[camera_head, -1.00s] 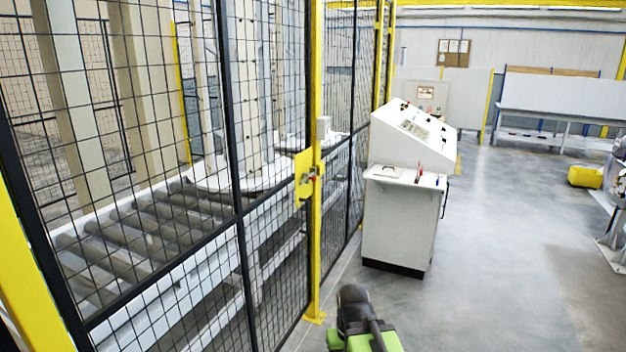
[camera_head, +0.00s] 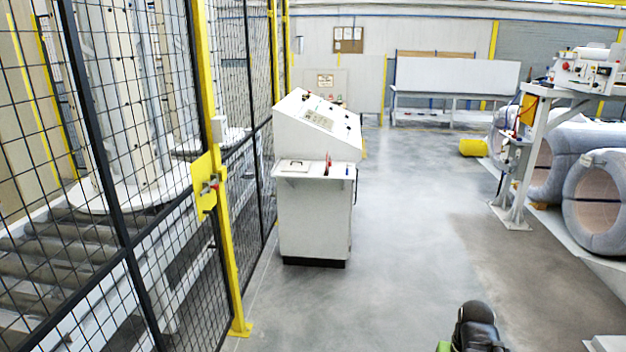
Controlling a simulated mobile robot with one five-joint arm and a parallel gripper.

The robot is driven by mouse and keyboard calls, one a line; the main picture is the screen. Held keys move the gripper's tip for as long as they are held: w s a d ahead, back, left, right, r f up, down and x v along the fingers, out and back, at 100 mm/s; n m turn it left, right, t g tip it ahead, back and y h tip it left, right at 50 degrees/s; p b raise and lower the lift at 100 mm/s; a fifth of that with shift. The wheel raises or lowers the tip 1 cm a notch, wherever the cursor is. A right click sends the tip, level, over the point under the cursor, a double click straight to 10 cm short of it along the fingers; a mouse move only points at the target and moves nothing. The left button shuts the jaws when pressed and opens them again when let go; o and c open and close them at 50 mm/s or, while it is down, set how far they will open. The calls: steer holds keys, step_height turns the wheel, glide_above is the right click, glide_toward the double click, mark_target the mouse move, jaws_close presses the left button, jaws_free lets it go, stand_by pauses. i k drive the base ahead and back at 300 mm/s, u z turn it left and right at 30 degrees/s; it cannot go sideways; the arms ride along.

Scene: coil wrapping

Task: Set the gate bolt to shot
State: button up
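The gate bolt (camera_head: 209,187) is a small grey and red fitting on a yellow plate (camera_head: 202,205), beside the yellow post of the mesh fence, left of centre in the head view. It is too small for me to tell whether it is shot or drawn. A black and green part of my own arm shows at the bottom edge, right of centre, well apart from the bolt. My gripper's fingers cannot be made out.
Black mesh fencing (camera_head: 128,240) with a roller conveyor (camera_head: 60,250) behind it fills the left. A white control console (camera_head: 315,215) stands just right of the bolt post. Wrapped coils (camera_head: 598,205) and a machine stand (camera_head: 520,170) are at the right. The middle floor is clear.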

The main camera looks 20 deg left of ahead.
mark_target(216, 186)
steer(key=z, duration=0.1)
steer(key=i, duration=1.75)
steer(key=u, duration=0.2)
steer(key=k, duration=0.1)
steer(key=u, duration=2.55)
steer(key=i, duration=1.25)
steer(key=u, duration=0.25)
